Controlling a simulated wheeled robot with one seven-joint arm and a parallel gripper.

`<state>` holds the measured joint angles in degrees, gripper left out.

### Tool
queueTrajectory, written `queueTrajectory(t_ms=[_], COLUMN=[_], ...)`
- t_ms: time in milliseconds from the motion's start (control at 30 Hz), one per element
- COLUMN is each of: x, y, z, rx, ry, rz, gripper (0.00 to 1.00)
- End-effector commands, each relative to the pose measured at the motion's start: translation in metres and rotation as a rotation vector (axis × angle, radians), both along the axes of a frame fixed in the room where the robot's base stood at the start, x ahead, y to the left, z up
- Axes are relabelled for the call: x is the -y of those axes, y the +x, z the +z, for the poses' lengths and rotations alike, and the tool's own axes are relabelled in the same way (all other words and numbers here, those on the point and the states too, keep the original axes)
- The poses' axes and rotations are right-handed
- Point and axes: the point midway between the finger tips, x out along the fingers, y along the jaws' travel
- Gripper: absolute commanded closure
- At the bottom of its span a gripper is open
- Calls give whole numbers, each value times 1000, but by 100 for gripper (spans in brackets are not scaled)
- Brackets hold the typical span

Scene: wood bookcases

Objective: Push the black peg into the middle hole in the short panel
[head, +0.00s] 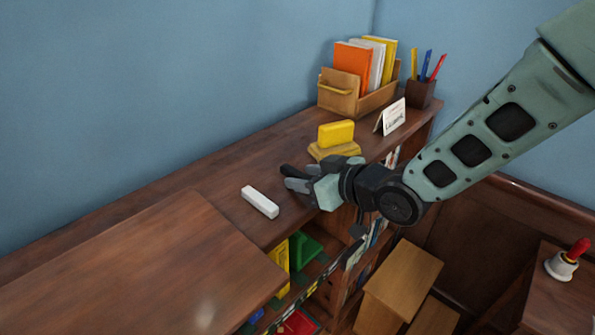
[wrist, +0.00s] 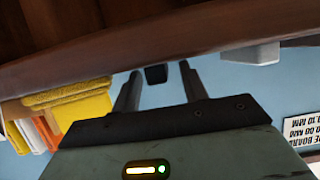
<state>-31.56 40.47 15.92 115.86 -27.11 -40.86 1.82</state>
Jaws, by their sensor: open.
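The black peg (head: 291,170) lies on the bookcase top (head: 215,165), right at my fingertips in the head view. In the wrist view the peg (wrist: 156,74) shows as a dark end between the two fingers, with a gap on each side. My gripper (head: 299,177) is open, low over the bookcase top, and reaches in from the right. Its grey fingers (wrist: 159,70) also show in the wrist view. I cannot make out the short panel or its middle hole in either view.
A white block (head: 260,202) lies left of my gripper. Behind it are a yellow sponge (head: 336,133), a small sign (head: 391,117), a file box (head: 340,93) and a pen cup (head: 421,94). A wooden step (head: 401,278) and a handbell (head: 563,265) are at right.

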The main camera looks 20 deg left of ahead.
Motion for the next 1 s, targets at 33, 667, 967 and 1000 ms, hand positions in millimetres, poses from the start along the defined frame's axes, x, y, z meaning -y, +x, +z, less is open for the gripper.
queueTrajectory(t_ms=[33,667,967,1000], x=[0,0,1,1], y=[0,0,1,2], z=[0,2,49,57], rx=[0,1,7,6], ry=[0,1,5,4], rz=[-1,-1,-3,-3], gripper=[56,100,100,100])
